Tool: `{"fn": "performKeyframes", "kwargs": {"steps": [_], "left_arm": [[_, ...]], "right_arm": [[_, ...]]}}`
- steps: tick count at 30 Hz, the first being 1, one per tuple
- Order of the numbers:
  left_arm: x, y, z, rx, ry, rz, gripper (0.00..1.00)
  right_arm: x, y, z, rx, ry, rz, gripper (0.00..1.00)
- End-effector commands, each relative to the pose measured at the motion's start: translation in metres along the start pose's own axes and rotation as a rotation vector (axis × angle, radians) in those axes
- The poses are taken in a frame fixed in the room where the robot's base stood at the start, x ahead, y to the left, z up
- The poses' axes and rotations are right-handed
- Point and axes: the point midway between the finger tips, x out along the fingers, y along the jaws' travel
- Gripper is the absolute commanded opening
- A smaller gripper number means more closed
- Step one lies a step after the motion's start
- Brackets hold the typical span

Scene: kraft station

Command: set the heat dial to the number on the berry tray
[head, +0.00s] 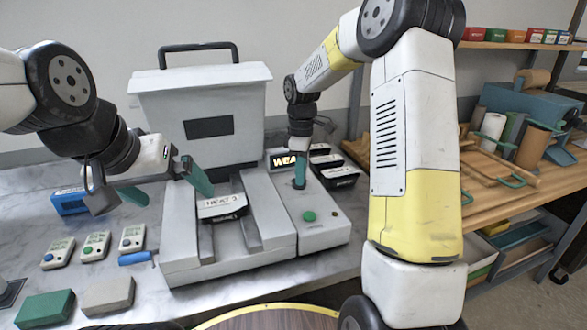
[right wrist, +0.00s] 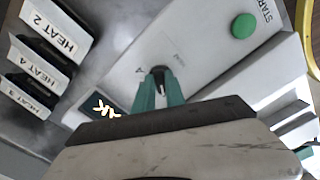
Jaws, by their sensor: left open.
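My right gripper (head: 299,172) points down at the heat dial on the machine's right-hand panel. In the right wrist view its two teal fingers (right wrist: 160,92) stand close together around the small dark dial (right wrist: 160,71), which they mostly hide, so its setting cannot be read. A tray labelled HEAT (head: 222,207) sits in the machine's front bay; its number looks like a 3 but is unclear. My left gripper (head: 163,186) is open and empty, left of that tray. Trays marked HEAT 2 (right wrist: 57,35), HEAT 4 (right wrist: 38,70) and HEAT 3 (right wrist: 30,97) stand beside the machine. No berries are discernible.
The machine (head: 180,250) has a green START button (head: 309,216) and a small lit display (head: 284,161). Several handheld devices (head: 96,245), a green block (head: 45,308) and a beige block (head: 108,295) lie at left. A wooden shelf unit (head: 500,200) stands at right.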

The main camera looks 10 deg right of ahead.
Motion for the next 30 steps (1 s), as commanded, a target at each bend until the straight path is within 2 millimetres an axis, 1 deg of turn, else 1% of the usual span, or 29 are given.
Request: {"fn": "performKeyframes", "kwargs": {"steps": [8, 14, 20, 30], "left_arm": [[0.0, 0.0, 0.0, 0.0, 0.0, 0.0, 1.0], [0.0, 0.0, 0.0, 0.0, 0.0, 0.0, 1.0], [0.0, 0.0, 0.0, 0.0, 0.0, 0.0, 1.0], [0.0, 0.0, 0.0, 0.0, 0.0, 0.0, 1.0]], "right_arm": [[-0.0004, 0.0004, 0.0, 0.004, 0.0, 0.002, 0.0], [-0.0005, 0.0002, -0.0001, 0.049, 0.0, 0.002, 0.0], [-0.0004, -0.0004, -0.0001, 0.168, 0.0, 0.001, 0.0], [-0.0003, -0.0022, -0.0008, 0.478, -0.001, 0.001, 0.0]]}}
